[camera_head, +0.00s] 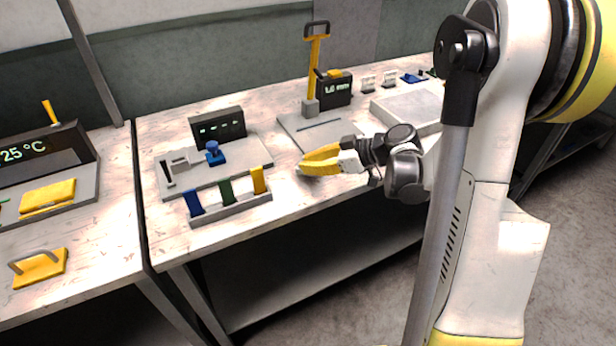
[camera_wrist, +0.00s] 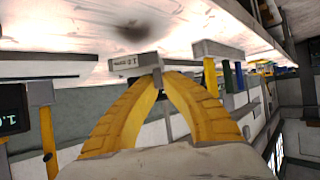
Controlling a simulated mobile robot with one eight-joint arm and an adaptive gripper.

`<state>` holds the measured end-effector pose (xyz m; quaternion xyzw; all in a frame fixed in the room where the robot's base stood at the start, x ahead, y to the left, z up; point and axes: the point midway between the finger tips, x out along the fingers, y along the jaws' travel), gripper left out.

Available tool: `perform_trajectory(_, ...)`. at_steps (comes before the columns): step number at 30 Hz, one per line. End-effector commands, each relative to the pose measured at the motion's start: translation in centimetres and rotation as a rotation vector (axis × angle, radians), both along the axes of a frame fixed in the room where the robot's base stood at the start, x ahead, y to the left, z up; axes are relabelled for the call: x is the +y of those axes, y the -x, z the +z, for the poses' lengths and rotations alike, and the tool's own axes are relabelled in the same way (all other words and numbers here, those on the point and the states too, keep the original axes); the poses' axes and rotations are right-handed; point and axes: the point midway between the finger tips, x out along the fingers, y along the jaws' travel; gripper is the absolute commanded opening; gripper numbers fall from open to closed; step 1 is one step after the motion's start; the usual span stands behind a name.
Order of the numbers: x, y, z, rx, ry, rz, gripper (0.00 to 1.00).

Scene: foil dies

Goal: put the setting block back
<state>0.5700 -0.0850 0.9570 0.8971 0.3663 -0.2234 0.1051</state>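My gripper (camera_head: 303,168) has yellow fingers and hangs over the front edge of the middle bench, right of the colour-tabbed rack. In the wrist view its fingertips (camera_wrist: 163,78) come together on a small pale grey block with a printed label (camera_wrist: 130,66), which I take for the setting block. The block is apart from the bench top, with a dark shadow near it. In the head view the fingers mostly hide it. The rack (camera_head: 232,207) holds blue, green and yellow tabs and also shows in the wrist view (camera_wrist: 217,47).
Left of my gripper is a grey plate (camera_head: 180,187) with a blue-knobbed device and a display (camera_head: 217,126). Behind it stands a yellow-levered press (camera_head: 313,75) beside a second display (camera_head: 336,90). A pale flat slab (camera_head: 408,107) lies to the right.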

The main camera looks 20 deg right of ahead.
Motion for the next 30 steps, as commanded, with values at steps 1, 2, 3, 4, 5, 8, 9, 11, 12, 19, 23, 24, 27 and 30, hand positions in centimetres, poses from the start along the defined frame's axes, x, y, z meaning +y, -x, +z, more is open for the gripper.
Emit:
perform_trajectory(1,0.0,0.0,-0.8,0.0,0.0,0.0,0.0)
perform_trajectory(2,0.0,0.0,-1.3,0.0,0.0,0.0,0.0)
perform_trajectory(3,0.0,0.0,-2.0,0.0,0.0,0.0,0.0)
perform_trajectory(4,-0.1,0.0,-2.5,0.0,0.0,0.0,0.0)
perform_trajectory(5,-0.1,0.0,-3.1,0.0,0.0,-0.001,0.0)
perform_trajectory(8,-0.1,0.0,-3.8,-0.001,0.0,-0.001,0.0)
perform_trajectory(9,-0.1,0.0,-3.8,0.0,0.0,-0.001,0.0)
perform_trajectory(11,-0.1,0.0,-3.6,0.0,0.0,-0.001,0.0)
perform_trajectory(12,-0.1,0.0,-3.6,0.0,0.0,-0.001,0.0)
perform_trajectory(19,-0.1,0.0,-3.8,0.0,0.0,-0.001,0.22)
perform_trajectory(23,-0.1,0.0,-3.8,0.0,0.0,-0.001,0.27)
perform_trajectory(24,-0.1,0.0,-3.8,0.0,0.0,-0.001,0.27)
perform_trajectory(27,-0.1,0.0,-3.8,0.0,0.0,-0.001,0.27)
perform_trajectory(30,-0.1,0.0,-3.5,0.0,0.0,-0.001,0.27)
